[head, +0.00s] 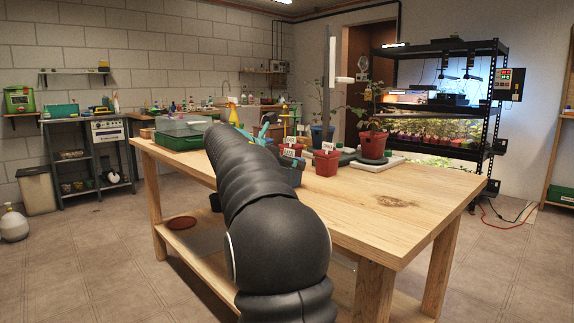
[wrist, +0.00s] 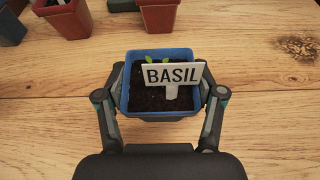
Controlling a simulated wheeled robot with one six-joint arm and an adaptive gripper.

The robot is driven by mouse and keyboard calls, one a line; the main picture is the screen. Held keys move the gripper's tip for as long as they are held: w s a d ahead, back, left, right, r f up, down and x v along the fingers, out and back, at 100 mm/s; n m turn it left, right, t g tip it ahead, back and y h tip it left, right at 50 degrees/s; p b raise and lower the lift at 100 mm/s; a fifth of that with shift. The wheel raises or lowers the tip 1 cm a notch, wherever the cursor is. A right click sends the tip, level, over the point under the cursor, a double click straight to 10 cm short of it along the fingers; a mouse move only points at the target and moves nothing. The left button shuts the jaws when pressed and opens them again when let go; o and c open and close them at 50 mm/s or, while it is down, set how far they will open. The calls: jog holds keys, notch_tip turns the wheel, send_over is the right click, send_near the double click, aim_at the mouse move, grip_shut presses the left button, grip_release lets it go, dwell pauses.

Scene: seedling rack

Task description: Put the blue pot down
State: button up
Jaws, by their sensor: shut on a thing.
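The blue pot (wrist: 160,114) is square and full of dark soil, with small green leaves and a white tag reading BASIL. My gripper (wrist: 161,84) is shut on it, one finger against each side, in the wrist view. The pot is over the wooden table (wrist: 270,110); I cannot tell whether its base touches the wood.
Red pots (wrist: 66,17) (wrist: 160,15) and a dark bluish pot (wrist: 9,26) stand beyond the held pot. The table's right part is clear.

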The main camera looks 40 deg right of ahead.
jog(key=shift+f, duration=0.15)
jog(key=o, duration=1.2)
jog(key=shift+a+r, duration=0.2)
jog(key=shift+r, duration=0.05)
jog(key=p+v, duration=0.1)
jog(key=v, duration=1)
jog(key=shift+s+a+r+p, duration=0.1)
jog(key=shift+a+r+p, duration=0.05)
jog(key=shift+a+p, duration=0.15)
